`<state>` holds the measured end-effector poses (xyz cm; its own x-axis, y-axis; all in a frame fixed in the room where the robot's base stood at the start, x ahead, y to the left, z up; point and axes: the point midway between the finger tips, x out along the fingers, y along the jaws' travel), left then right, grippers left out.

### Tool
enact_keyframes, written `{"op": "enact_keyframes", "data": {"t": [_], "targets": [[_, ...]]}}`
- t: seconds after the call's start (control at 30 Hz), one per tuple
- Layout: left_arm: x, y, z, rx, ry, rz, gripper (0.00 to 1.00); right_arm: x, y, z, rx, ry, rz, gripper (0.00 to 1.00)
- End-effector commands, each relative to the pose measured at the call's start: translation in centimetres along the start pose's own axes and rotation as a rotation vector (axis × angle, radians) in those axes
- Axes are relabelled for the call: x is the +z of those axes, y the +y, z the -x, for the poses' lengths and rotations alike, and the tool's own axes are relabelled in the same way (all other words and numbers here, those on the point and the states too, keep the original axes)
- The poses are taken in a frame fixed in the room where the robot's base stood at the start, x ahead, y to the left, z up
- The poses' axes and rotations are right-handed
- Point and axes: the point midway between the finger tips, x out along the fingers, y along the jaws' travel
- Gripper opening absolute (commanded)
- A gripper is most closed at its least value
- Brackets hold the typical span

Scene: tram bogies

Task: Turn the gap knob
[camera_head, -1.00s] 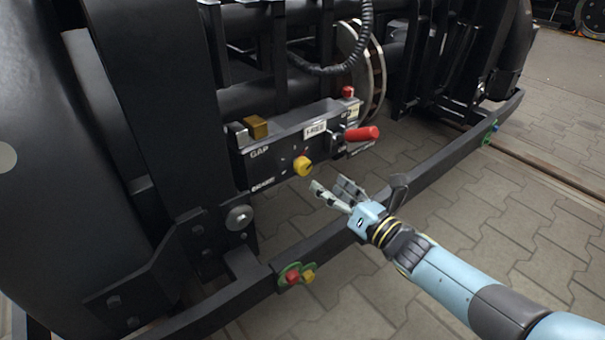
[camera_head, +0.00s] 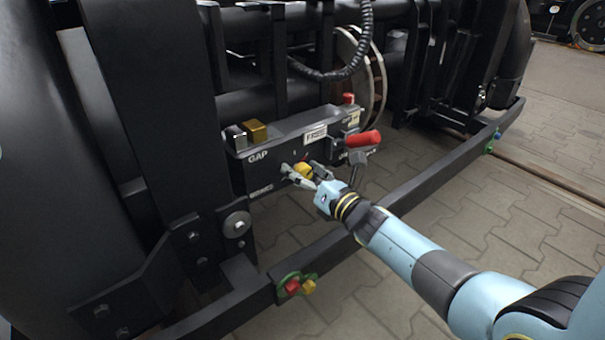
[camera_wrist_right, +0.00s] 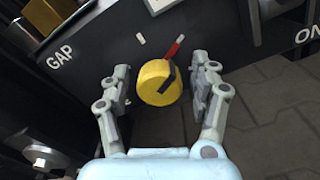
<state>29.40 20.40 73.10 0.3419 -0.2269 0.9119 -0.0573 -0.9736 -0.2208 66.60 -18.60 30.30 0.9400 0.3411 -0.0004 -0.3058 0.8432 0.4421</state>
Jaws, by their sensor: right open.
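The yellow gap knob (camera_head: 303,170) sits on the front of a dark box (camera_head: 262,173) marked GAP. In the right wrist view the knob (camera_wrist_right: 157,84) is round with a dark bar across it, and a red pointer (camera_wrist_right: 173,50) slants up and right near a white tick. My right gripper (camera_head: 300,174) is at the knob. In the wrist view its open fingers (camera_wrist_right: 162,88) stand on either side of the knob, with a gap visible on each side. My left gripper is not in view.
A red-handled lever (camera_head: 362,138) sticks out just right of the knob. A yellow block (camera_head: 254,131) and a red button (camera_head: 348,98) are on top of the box. A dark beam (camera_head: 400,200) with coloured fittings runs low in front. Paving (camera_head: 460,240) lies beyond.

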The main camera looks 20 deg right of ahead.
Motion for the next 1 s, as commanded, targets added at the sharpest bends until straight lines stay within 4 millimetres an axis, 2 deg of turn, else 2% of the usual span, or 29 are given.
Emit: {"op": "enact_keyframes", "data": {"t": [0.17, 0.6, 1.0], "targets": [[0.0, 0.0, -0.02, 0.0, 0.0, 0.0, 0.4, 0.01, 0.02, 0.0, 0.0, 0.0, 0.0, 0.61], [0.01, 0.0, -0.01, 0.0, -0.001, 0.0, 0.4, -0.01, -0.01, 0.03, -0.001, 0.0, 0.0, 0.06], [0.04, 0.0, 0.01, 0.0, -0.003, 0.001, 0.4, -0.03, -0.04, 0.05, -0.001, 0.001, 0.087, 0.06]]}}
